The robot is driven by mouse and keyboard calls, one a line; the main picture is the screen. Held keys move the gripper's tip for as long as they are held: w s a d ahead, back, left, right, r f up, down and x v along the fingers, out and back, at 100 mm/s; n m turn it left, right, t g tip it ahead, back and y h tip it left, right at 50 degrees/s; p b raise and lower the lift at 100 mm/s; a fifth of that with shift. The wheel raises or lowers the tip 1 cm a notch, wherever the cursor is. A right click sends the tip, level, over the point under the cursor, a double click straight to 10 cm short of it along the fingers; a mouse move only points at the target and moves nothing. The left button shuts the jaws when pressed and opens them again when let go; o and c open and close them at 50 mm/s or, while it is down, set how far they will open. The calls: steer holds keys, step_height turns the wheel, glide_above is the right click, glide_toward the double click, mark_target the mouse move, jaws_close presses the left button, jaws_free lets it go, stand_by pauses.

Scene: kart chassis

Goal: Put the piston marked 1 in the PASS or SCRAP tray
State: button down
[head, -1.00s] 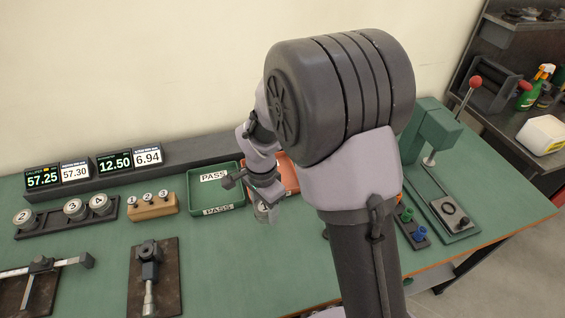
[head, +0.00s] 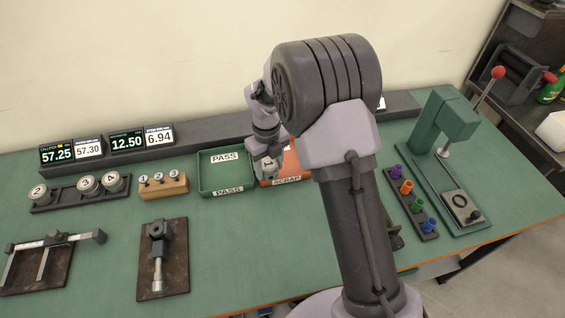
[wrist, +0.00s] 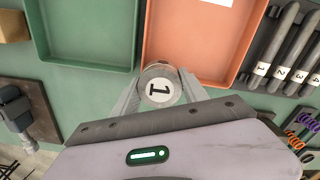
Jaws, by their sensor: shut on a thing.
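The piston marked 1 (wrist: 159,88) is held between the fingers of my gripper (wrist: 160,95), with its numbered top facing the wrist camera. In the head view the piston (head: 269,167) shows just below my gripper, at the left front part of the SCRAP tray. The orange SCRAP tray (head: 292,163) is partly hidden behind my arm; in the wrist view the piston overlaps its near left corner (wrist: 190,71). I cannot tell its height above the rim. The green PASS tray (head: 203,180) stands left of it and looks empty.
Pistons 2, 3 and 4 (head: 88,184) sit in a dark rack at left. A wooden block (head: 162,187) holds small numbered pins. Displays (head: 57,155) read 57.25, 57.30, 12.50 and 6.94. A caliper (head: 52,240) and another gauge (head: 158,240) lie in front. A green press (head: 446,122) stands right.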

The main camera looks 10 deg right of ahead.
steer(key=w+d, duration=0.2)
steer(key=d, duration=0.1)
steer(key=w+d, duration=0.2)
steer(key=shift+f, duration=0.3)
steer(key=f+b, duration=0.1)
steer(key=f, duration=0.1)
steer(key=f+b, duration=0.1)
steer(key=shift+w+f, duration=0.2)
steer(key=shift+f, duration=0.2)
steer(key=shift+r, duration=0.2)
steer(key=shift+f, duration=0.15)
steer(key=c, duration=0.6)
jaws_free()
